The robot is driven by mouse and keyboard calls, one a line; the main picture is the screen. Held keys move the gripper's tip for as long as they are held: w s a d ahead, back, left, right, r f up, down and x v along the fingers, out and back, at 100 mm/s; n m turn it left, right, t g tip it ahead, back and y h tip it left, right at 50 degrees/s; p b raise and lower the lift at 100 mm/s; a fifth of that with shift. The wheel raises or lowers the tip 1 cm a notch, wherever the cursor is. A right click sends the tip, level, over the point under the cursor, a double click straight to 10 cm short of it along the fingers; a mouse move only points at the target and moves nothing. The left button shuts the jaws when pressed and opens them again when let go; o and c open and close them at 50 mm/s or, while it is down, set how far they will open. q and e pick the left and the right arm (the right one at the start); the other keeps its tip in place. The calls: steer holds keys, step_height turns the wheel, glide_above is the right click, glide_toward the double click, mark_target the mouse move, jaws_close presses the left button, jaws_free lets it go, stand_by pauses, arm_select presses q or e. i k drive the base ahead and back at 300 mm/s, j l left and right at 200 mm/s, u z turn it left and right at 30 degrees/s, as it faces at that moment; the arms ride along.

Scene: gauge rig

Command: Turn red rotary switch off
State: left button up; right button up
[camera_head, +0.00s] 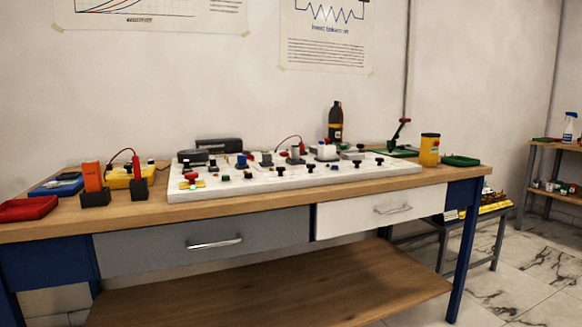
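A white board (290,180) lies on the workbench and carries several small switches and knobs. A small red part (191,176), which looks like a knob, is near its left front corner, next to a yellow part (192,185). Other small red spots show further back on the board. They are too small for me to tell which one is the red rotary switch or how it is turned. Neither of my grippers shows in this view.
The wooden workbench (80,223) has a grey drawer and a white drawer, both shut. A red tray (28,208), an orange block (92,176) and a yellow box stand left of the board. A yellow canister (429,150) and a dark bottle (335,122) stand toward the right.

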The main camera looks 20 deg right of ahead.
mark_target(191, 176)
steer(key=u, duration=0.6)
steer(key=i+l+u, duration=0.15)
steer(key=l+u, duration=0.15)
steer(key=i+l+u, duration=0.15)
steer(key=l+u, duration=0.15)
steer(key=i+l+u, duration=0.1)
steer(key=l+u, duration=0.2)
steer(key=l, duration=0.1)
